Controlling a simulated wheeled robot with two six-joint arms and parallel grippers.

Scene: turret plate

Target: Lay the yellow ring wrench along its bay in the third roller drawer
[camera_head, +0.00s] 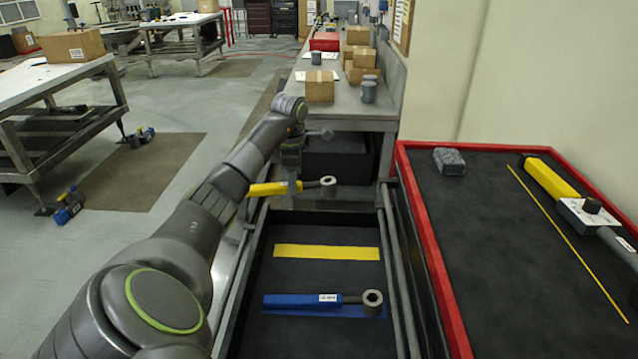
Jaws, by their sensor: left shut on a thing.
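The yellow ring wrench (268,188) has a yellow handle and a grey ring end at the right. My left gripper (293,184) is shut on it and holds it level above the far part of the open drawer (258,262). The jaws partly hide the wrench's middle. A yellow bay strip (327,252) lies bare on the drawer's dark floor, nearer than the wrench. A blue ring wrench (316,299) lies along a blue strip in the near part of the drawer, its ring at the right. My right gripper is not in view.
A red-rimmed cabinet top (437,262) stands to the right, with a grey packet (449,161) and a yellow-handled tool (551,180) on it. Behind the drawer is a grey bench with cardboard boxes (320,86). Drawer rails (397,270) run along the side.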

